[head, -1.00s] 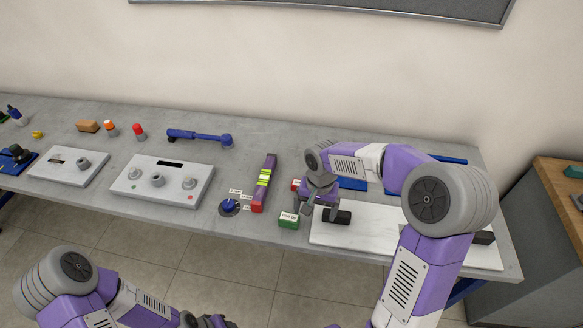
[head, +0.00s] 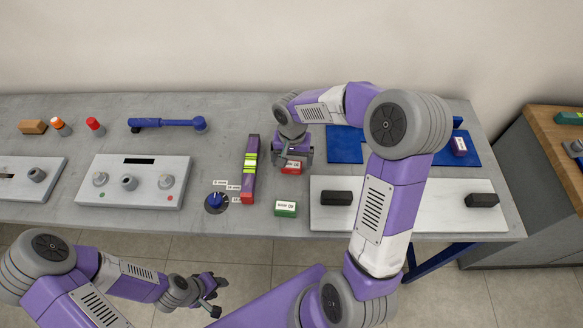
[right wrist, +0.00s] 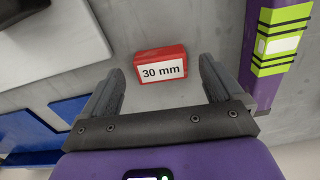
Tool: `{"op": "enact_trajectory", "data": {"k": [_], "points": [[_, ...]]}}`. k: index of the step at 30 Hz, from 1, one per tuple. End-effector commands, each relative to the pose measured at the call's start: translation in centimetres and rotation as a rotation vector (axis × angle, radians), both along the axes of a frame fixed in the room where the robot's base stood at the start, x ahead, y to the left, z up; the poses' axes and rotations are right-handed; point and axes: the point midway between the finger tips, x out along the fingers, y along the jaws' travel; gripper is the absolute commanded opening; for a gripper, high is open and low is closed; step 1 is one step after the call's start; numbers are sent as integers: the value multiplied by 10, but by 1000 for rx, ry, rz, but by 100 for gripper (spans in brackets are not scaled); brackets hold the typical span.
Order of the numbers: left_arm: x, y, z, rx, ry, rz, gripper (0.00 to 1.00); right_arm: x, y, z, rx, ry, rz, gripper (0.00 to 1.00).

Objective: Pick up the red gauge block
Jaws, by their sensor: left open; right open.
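The red gauge block (head: 291,167) lies on the grey bench, partly hidden by my right gripper in the head view. In the right wrist view the red gauge block (right wrist: 161,64) shows a white "30 mm" label and sits just beyond and between the open fingers. My right gripper (right wrist: 158,84) is open and empty, over the block; it also shows in the head view (head: 292,160). My left gripper (head: 212,297) is open and empty, low in front of the bench and away from the block.
A green block (head: 286,208) lies in front of the red one. A purple bar with green bands (head: 250,170) lies to its left. A white plate (head: 400,210) with black blocks and blue mats (head: 345,146) are at right. A blue-knobbed dial (head: 216,201) sits left.

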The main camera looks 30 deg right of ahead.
Motion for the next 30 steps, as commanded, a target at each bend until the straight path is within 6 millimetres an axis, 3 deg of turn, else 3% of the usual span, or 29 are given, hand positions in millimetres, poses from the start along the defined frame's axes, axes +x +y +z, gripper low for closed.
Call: {"op": "enact_trajectory", "data": {"k": [3, 9, 22, 30], "points": [[0, 0, -4, 0, 0, 0, 43, 0, 0, -13, 1, 1, 1, 94], [0, 0, -3, 0, 0, 0, 43, 0, 0, -12, 0, -1, 1, 94], [0, 0, -3, 0, 0, 0, 43, 0, 0, -12, 0, -1, 1, 28], [0, 0, -2, 0, 0, 0, 43, 1, 0, -7, 0, -4, 1, 28]]}}
